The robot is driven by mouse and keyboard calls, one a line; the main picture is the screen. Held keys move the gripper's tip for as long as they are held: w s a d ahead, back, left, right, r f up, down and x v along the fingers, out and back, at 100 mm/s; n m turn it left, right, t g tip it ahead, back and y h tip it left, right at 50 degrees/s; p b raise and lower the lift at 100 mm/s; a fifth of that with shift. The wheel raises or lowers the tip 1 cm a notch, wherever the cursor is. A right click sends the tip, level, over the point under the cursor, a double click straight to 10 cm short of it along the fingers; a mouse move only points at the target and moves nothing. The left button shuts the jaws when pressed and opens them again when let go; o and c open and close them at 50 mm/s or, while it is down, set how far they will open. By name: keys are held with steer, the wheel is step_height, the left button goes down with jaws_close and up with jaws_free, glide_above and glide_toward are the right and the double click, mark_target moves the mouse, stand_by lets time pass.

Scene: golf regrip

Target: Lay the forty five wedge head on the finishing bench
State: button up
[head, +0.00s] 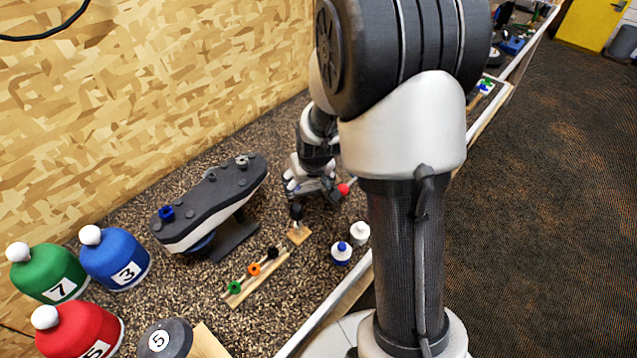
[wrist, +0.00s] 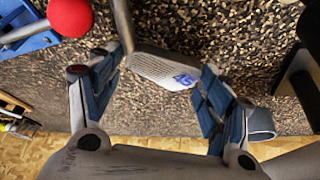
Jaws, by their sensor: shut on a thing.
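The forty five wedge head (wrist: 165,68) is a grey, grooved metal head with a blue 45 on its face, seen in the wrist view with a thin hosel rising from its left end. My gripper (wrist: 160,85) is shut on it, with blue-padded fingers at its two ends. In the head view my gripper (head: 318,190) is over the pebble-patterned worktop (head: 300,300); the wedge head cannot be made out there. I cannot tell from these frames which surface is the finishing bench.
A red ball (wrist: 70,16) on a grey rod is close left of my gripper. A grey-topped stand (head: 212,200), a wooden rack (head: 258,280) with coloured rings, a small wooden block (head: 298,234) and two bottles (head: 341,252) are nearby. Numbered covers (head: 115,258) stand front left.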

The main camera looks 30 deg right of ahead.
steer(key=shift+w+d+f, duration=0.1)
steer(key=shift+f, duration=0.7)
steer(key=d, duration=0.1)
steer(key=w+d+b, duration=0.1)
steer(key=d+f+b, duration=0.1)
steer(key=shift+w+d, duration=0.15)
steer(key=shift+d, duration=0.25)
steer(key=shift+f+b, duration=0.15)
steer(key=shift+b, duration=0.15)
steer(key=shift+a, duration=0.1)
steer(key=o, duration=1.2)
steer(key=shift+o, duration=0.2)
